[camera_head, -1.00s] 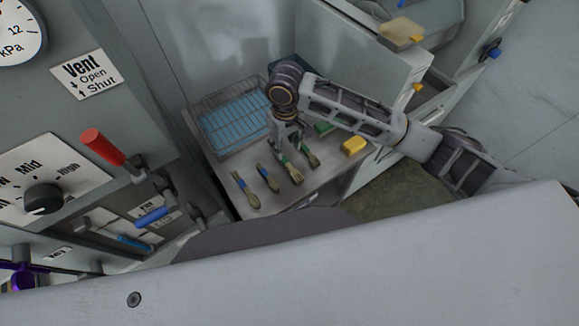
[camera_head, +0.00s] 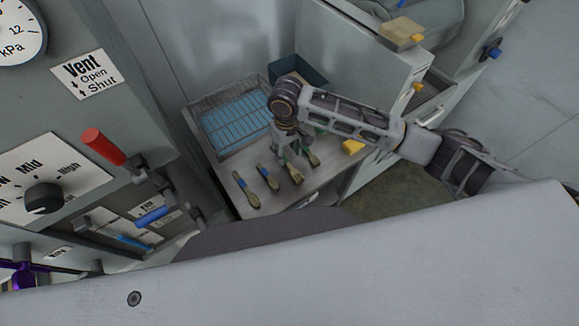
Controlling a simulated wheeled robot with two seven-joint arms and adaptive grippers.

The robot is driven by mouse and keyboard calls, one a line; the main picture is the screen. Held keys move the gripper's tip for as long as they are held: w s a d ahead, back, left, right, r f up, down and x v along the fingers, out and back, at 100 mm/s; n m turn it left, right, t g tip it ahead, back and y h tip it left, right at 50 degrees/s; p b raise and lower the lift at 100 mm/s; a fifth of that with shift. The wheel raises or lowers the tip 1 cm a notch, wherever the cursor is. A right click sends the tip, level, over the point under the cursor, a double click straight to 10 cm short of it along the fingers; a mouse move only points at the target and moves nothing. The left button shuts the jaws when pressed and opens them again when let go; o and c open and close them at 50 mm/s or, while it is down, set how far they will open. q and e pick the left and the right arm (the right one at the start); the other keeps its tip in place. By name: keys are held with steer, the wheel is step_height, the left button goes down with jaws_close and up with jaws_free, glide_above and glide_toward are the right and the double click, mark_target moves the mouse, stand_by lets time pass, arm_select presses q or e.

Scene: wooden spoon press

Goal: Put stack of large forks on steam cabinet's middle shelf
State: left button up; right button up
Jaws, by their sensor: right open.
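Several fork-like wooden pieces lie on the metal counter (camera_head: 222,193). Two have green bands, one (camera_head: 291,174) and another farther right (camera_head: 312,157). Whether any is a stack of large forks, I cannot tell. My right gripper (camera_head: 292,152) is open and points down over the upper ends of the green-banded pieces; contact is unclear. My left gripper is out of view. A grey panel with gauge, vent label and knobs (camera_head: 65,135) stands at left; no middle shelf shows.
A wire basket with a blue interior (camera_head: 232,118) sits at the counter's back left. A dark teal bin (camera_head: 312,76) stands behind my arm. A yellow block (camera_head: 352,146) lies right of the gripper. A red lever (camera_head: 103,146) juts from the panel.

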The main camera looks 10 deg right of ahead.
glide_above(289, 165)
steer(key=shift+s+a+f, duration=0.1)
steer(key=shift+a+f, duration=0.05)
steer(key=shift+f, duration=0.9)
steer(key=shift+s+a+f, duration=0.1)
steer(key=shift+a+f, duration=0.05)
steer(key=shift+f, duration=0.9)
steer(key=shift+f, duration=0.1)
steer(key=shift+w+d+f+p, duration=0.1)
steer(key=shift+d+f+p, duration=0.1)
steer(key=shift+f, duration=1.05)
steer(key=shift+w+d+f+p, duration=0.1)
steer(key=shift+d+f, duration=0.05)
steer(key=shift+f, duration=1.1)
steer(key=shift+c, duration=0.2)
jaws_close()
